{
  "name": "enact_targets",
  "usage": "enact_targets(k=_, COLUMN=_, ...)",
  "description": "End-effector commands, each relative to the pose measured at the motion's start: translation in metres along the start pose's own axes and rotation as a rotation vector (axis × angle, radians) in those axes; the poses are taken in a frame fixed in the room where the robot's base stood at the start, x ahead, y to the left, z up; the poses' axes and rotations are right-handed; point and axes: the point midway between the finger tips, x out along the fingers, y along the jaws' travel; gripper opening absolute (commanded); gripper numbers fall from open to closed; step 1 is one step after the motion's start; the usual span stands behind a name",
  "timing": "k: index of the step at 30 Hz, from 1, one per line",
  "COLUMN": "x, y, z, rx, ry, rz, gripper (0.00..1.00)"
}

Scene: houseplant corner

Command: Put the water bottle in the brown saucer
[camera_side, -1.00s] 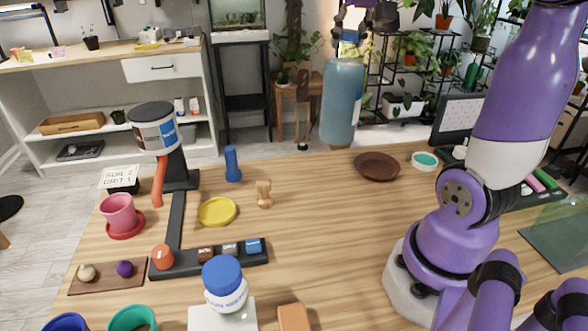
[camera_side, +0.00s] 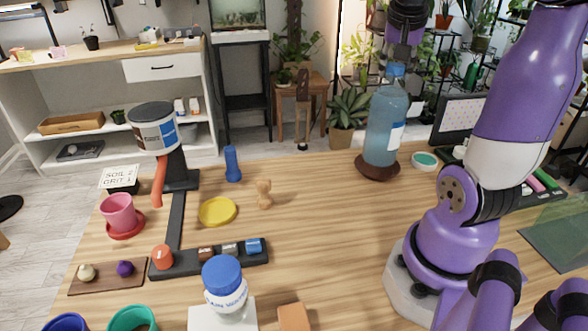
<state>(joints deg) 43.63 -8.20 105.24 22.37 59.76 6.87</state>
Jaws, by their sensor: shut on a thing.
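The water bottle (camera_side: 384,125) is blue and see-through with a blue cap and a white label. It is upright, with its base at the brown saucer (camera_side: 361,171) on the far right part of the table. The bottle hides most of the saucer; I cannot tell whether its base touches it or hangs just above. My gripper (camera_side: 397,66) is shut on the bottle's cap end from above.
A teal-topped white dish (camera_side: 425,160) stands just right of the saucer. A monitor (camera_side: 462,122) is behind it. A wooden figure (camera_side: 264,194), yellow saucer (camera_side: 217,211) and blue cylinder (camera_side: 232,164) are to the left. The table's middle is clear.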

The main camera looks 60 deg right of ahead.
Motion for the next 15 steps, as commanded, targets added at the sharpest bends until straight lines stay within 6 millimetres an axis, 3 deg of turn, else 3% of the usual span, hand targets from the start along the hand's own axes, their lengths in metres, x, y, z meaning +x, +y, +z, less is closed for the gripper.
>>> enact_targets(k=6, x=0.022, y=0.0, z=0.01, rx=0.0, ry=0.002, rz=-0.001, gripper=0.0)
enact_targets(k=15, x=0.024, y=0.0, z=0.01, rx=0.0, ry=0.004, rz=-0.002, gripper=0.0)
